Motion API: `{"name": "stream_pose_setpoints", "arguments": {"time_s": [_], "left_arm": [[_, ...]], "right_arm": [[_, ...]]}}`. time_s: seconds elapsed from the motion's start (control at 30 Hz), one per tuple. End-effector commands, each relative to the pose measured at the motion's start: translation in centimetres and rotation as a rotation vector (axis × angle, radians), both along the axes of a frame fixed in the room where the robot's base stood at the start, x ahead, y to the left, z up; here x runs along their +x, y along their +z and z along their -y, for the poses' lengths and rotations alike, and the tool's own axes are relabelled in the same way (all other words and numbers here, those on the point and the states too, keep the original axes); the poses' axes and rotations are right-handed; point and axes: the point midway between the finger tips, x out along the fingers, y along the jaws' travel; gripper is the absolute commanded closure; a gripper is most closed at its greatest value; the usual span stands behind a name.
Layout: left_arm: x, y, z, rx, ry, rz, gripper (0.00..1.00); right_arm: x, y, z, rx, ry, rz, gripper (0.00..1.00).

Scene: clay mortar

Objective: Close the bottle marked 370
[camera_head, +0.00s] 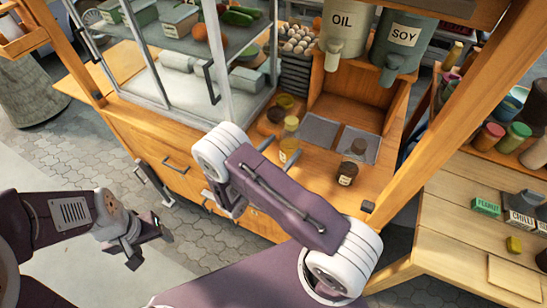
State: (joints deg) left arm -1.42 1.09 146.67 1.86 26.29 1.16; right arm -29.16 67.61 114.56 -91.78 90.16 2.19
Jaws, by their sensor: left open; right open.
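The worktop of the wooden cart holds a small clear bottle (289,142) with yellowish contents and a yellow top. To its right stands a dark brown bottle (348,173) with a pale label and a dark top part. I cannot read 370 on either, nor tell if a loose cap lies nearby. My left gripper (146,245) is open and empty, low in front of the cart and well apart from the bottles. My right arm crosses in front of the worktop.
Bowls (276,114) sit behind the clear bottle. Grey square trays (320,131) lie in the worktop. OIL (342,40) and SOY (402,48) dispensers stand above. A glass case (185,65) fills the left. A side table (470,235) with small boxes is at right.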

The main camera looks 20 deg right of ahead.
Motion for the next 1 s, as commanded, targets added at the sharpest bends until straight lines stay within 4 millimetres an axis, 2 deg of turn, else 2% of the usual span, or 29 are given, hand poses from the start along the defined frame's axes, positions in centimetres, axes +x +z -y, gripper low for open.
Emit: {"name": "stream_pose_setpoints", "arguments": {"time_s": [0.03,0.2,0.43,0.87,0.97,1.0], "left_arm": [[0.0,-0.3,0.0,0.000,0.000,0.000,0.34],[0.0,-0.7,0.0,0.000,0.000,0.000,0.34],[0.0,-0.9,0.0,0.000,0.000,0.000,0.34],[0.0,-0.9,0.0,0.000,0.000,0.000,0.34],[0.0,-0.9,0.0,0.000,0.000,0.000,0.34],[0.0,-0.9,0.0,0.000,0.000,0.000,0.34]], "right_arm": [[-0.6,-0.2,-1.2,0.000,0.007,0.000,0.16],[-2.5,-0.2,-4.3,0.000,0.005,0.000,0.16],[-3.8,0.0,-6.2,0.000,0.000,0.000,0.16],[-4.0,0.1,-6.1,0.009,-0.015,-0.001,0.16],[-5.6,0.3,-3.9,0.091,-0.140,-0.001,0.16],[-7.0,0.4,-2.4,0.162,-0.238,0.002,0.16]]}}
